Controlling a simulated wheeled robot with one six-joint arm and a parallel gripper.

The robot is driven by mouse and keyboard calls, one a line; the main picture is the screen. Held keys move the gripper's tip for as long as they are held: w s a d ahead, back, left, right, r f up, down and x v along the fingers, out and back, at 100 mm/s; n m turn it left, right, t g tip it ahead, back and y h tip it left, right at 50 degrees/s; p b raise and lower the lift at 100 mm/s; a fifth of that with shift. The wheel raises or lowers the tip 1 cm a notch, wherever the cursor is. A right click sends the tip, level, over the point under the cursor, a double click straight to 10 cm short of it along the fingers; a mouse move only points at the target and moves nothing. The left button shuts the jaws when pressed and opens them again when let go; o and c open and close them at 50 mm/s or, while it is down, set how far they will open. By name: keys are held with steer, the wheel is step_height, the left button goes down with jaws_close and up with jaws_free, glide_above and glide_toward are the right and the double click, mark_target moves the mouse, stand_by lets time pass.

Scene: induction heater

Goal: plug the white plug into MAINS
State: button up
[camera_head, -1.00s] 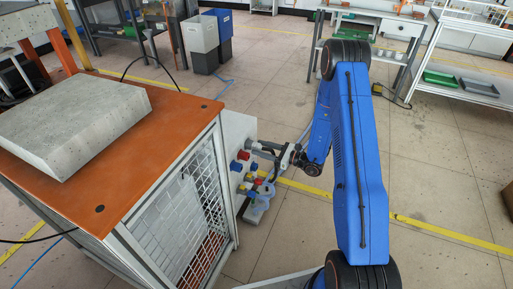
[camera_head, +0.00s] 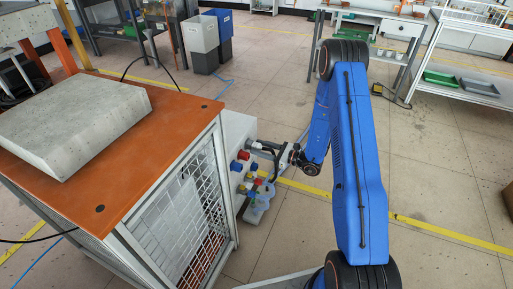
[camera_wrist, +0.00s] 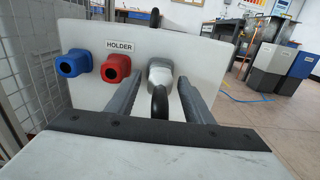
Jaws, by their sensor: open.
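The white plug (camera_wrist: 160,70) sits in the panel marked HOLDER (camera_wrist: 120,46), with its black cable (camera_wrist: 160,104) bending toward the wrist camera. My gripper (camera_wrist: 158,88) is open, one finger on each side of the plug. There seems to be a gap on both sides; I cannot tell whether either finger touches. In the head view, my gripper (camera_head: 266,150) reaches the panel side from the right, and the plug is too small to make out clearly. No MAINS label is readable in either view.
A blue connector (camera_wrist: 73,63) and a red connector (camera_wrist: 115,68) sit left of the white plug in the panel. A caged cabinet with an orange top (camera_head: 150,165) stands at left, carrying a grey slab (camera_head: 75,120). Open floor (camera_head: 440,170) lies to the right.

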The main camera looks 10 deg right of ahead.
jaws_close()
steer(key=shift+s+d, duration=0.1)
steer(key=shift+d, duration=0.05)
steer(key=shift+v, duration=2.75)
